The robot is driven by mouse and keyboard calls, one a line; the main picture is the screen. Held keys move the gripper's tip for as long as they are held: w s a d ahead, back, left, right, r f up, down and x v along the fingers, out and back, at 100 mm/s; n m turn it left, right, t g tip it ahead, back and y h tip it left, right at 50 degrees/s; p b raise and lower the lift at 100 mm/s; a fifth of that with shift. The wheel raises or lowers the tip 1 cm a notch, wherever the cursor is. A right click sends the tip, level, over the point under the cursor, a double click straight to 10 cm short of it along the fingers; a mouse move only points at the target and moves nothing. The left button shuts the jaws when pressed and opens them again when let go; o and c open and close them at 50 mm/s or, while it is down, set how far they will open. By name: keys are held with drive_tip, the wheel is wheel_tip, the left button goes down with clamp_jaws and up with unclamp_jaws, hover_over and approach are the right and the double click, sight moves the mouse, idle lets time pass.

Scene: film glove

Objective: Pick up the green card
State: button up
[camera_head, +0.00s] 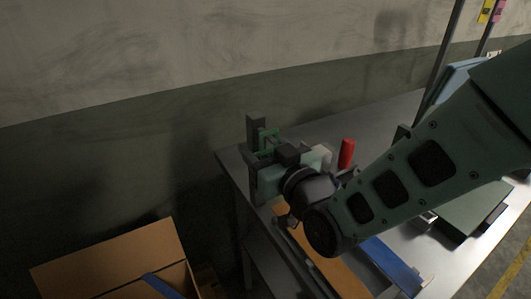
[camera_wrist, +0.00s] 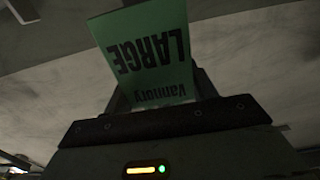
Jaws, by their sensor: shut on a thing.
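The green card (camera_wrist: 145,48) fills the upper middle of the wrist view, with the dark words "LARGE" and "Vannory" upside down on it. My gripper (camera_wrist: 155,95) is shut on the card, whose lower part sits between the fingers. In the head view my gripper (camera_head: 258,140) is above the far left end of the metal table, with a little of the green card (camera_head: 268,137) showing between its fingers. Most of the card is hidden there by the gripper.
A metal table (camera_head: 388,120) runs along the wall. A red cylinder (camera_head: 346,154) stands on it close to my wrist. An orange-brown board (camera_head: 335,268) and a blue strip (camera_head: 391,264) lie nearer. An open cardboard box (camera_head: 110,262) is at lower left, below the table.

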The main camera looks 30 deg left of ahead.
drive_tip(key=r+b+v, duration=0.1)
drive_tip(key=b+v, duration=0.6)
drive_tip(key=v, duration=1.1)
drive_tip(key=shift+r, duration=0.15)
